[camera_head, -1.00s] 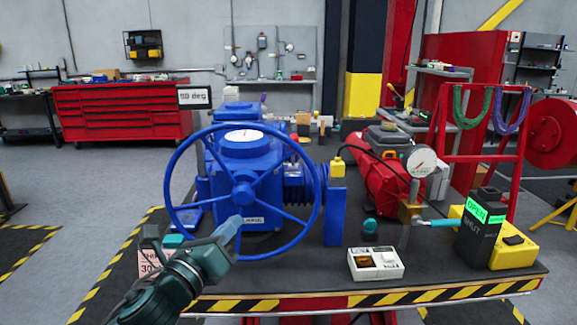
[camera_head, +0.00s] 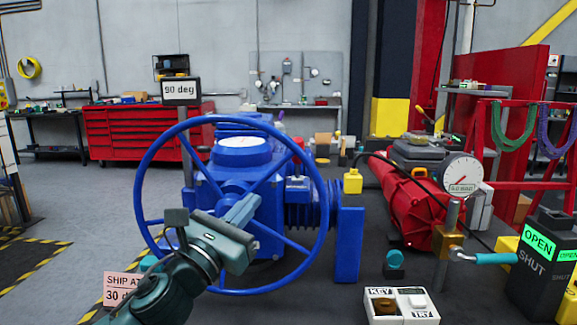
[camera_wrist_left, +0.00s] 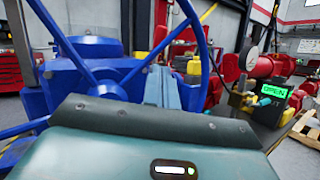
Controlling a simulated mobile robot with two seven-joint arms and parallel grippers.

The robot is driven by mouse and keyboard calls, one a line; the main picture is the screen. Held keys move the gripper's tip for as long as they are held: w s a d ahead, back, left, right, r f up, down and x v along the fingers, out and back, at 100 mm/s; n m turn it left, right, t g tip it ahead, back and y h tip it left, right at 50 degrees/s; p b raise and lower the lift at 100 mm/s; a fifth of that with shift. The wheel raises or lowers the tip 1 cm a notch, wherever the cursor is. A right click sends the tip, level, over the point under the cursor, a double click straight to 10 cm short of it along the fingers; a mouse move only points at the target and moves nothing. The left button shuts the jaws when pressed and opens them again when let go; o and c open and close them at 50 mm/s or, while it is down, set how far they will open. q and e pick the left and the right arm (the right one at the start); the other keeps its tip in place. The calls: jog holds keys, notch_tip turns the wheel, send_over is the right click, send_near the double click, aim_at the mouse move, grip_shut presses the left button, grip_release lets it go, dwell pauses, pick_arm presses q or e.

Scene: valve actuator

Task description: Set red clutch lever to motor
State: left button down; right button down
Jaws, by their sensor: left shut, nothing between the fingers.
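The blue valve actuator (camera_head: 215,185) stands on the bench, with a large blue handwheel (camera_head: 323,215) on its near side. A small red knob (camera_head: 298,143) shows above a blue box at the actuator's right, behind the wheel rim; I cannot tell for sure that it is the clutch lever. My left gripper (camera_head: 243,210) is shut and empty, in front of the wheel, covering its hub. The wrist view shows its fingers (camera_wrist_left: 162,88) pointing toward the wheel spokes (camera_wrist_left: 118,78); whether they touch is unclear. My right gripper is not in view.
A "90 deg" sign (camera_head: 181,91) stands behind the wheel. Right of the actuator are a red motor-like cylinder (camera_head: 405,205), a gauge (camera_head: 461,174), a teal-handled valve (camera_head: 490,258), an OPEN/SHUT box (camera_head: 545,260) and a KEY/TRY box (camera_head: 400,308).

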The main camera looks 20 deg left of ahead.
pick_arm(q)
jog(key=p+x, duration=0.2)
jog(key=x, duration=1.2)
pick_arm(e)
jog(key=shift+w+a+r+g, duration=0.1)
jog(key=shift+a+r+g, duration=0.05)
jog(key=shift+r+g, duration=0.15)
pick_arm(q)
jog(key=shift+w, duration=0.1)
jog(key=shift+p, duration=0.3)
jog(key=shift+w+a+r+p, duration=0.1)
jog(key=shift+w+r+p, duration=0.35)
jog(key=shift+p, duration=0.3)
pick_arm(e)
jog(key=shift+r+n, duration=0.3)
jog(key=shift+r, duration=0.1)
